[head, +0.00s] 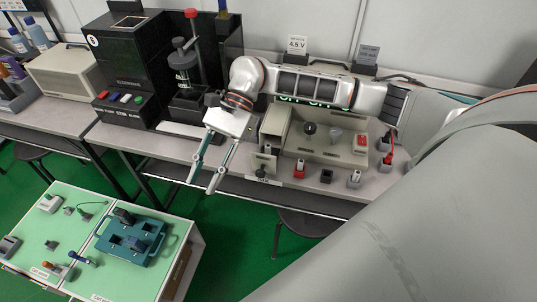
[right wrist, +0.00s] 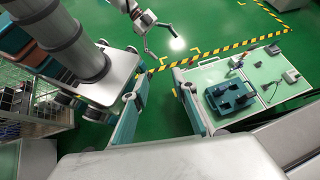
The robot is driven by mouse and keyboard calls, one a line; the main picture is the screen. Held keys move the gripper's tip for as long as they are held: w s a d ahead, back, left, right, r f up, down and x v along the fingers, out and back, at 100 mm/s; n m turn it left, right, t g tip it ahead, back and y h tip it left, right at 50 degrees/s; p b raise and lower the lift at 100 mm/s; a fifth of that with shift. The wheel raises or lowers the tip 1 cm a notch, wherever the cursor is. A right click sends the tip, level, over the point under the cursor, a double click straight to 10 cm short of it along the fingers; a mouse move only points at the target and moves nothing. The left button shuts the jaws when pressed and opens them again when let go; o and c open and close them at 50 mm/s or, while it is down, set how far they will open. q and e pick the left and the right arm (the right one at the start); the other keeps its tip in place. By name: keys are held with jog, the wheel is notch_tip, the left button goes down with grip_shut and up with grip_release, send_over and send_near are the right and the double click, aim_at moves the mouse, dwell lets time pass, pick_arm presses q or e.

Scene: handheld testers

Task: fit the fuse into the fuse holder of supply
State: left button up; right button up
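The beige supply (head: 348,150) stands on the back bench behind the right arm, with a dark knob and a grey knob on its front. I cannot tell which part is its fuse holder, and I cannot make out a fuse. My right gripper (head: 202,187) hangs in front of the bench, left of the supply, its fingers apart and nothing between them. In the right wrist view its two fingers (right wrist: 167,110) are also wide apart and empty. My left gripper (right wrist: 157,38) shows in the right wrist view, above the green floor, fingers apart and empty.
A low table (head: 188,225) with green mats carries a teal tray (head: 131,238) and several small parts. A black tester (head: 125,55) and a beige box (head: 68,76) stand on the bench to the left. Small red, black and grey posts stand before the supply. Stools are below.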

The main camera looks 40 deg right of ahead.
jog(key=s+a+r+m+t+y, duration=0.2)
jog(key=a+r+m+y, duration=0.3)
jog(key=a+m+y, duration=0.15)
jog(key=s+a+r+m+t+y, duration=0.3)
jog(key=a+r+m+y, duration=0.15)
jog(key=a+m, duration=0.25)
jog(key=w+d+f+m+t+h, duration=0.45)
jog(key=f+m+t, duration=0.3)
jog(key=m, duration=0.65)
jog(key=w+d+f+m+t+h, duration=0.3)
jog(key=d+f+m+t+h, duration=0.4)
jog(key=m, duration=0.7)
jog(key=s+d+f+m+g+h, duration=0.1)
jog(key=s+d+f+m+h, duration=0.1)
jog(key=f, duration=0.5)
jog(key=s+d+f+m+g+h, duration=0.1)
jog(key=s+d+f+m+h, duration=0.1)
jog(key=s+d+f+m, duration=0.3)
jog(key=s+d+f+m+g+h, duration=0.2)
jog(key=s+d+f+m+h, duration=0.1)
jog(key=s+f+m, duration=0.4)
notch_tip(320, 180, down, 3)
jog(key=shift+s+d+r, duration=0.1)
jog(key=shift+s+d, duration=0.15)
jog(key=shift+d, duration=0.3)
